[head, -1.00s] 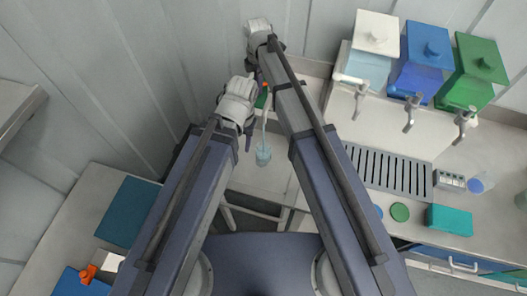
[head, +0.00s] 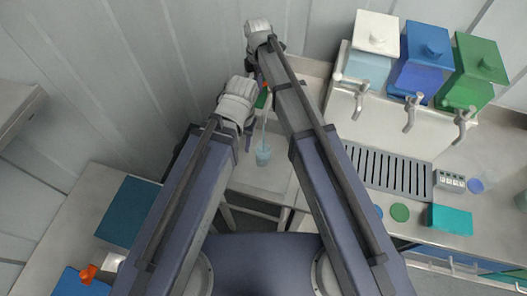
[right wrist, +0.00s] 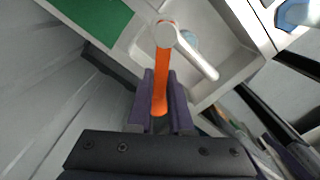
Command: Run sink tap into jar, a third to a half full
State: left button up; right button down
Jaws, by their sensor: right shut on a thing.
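A clear bluish jar (head: 263,155) stands upright in the sink (head: 262,178), below the tap's pale spout (right wrist: 197,58). A thin pale streak (head: 264,128) runs from the spout toward the jar. The water level inside cannot be read. In the right wrist view the jar (right wrist: 190,38) is partly hidden behind the spout. My right gripper (right wrist: 162,88) is shut on the tap's orange lever (right wrist: 160,75); in the head view the arm mostly hides it. My left gripper (head: 249,141) hangs to the left of the jar, apart from it; its jaws are too small to read.
Right of the sink are white (head: 375,35), blue (head: 425,50) and green (head: 478,70) dispensers with taps, a drain grate (head: 388,170), a green disc (head: 400,212) and a teal box (head: 450,220). A grey wall stands close on the left.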

dwell(0.4)
jog(key=shift+w+d+m, duration=0.1)
jog(key=shift+w+m, duration=0.5)
jog(key=shift+m, duration=0.75)
jog(key=shift+w+a+m, duration=0.1)
jog(key=shift+w+m, duration=0.5)
jog(key=shift+m, duration=0.7)
jog(key=shift+w+d+m, duration=0.1)
jog(key=shift+w+m, duration=0.5)
jog(key=shift+m, duration=0.75)
jog(key=c, duration=0.8)
grip_release()
jog(key=shift+r, duration=0.1)
notch_tip(320, 180, up, 8)
jog(key=p, duration=0.8)
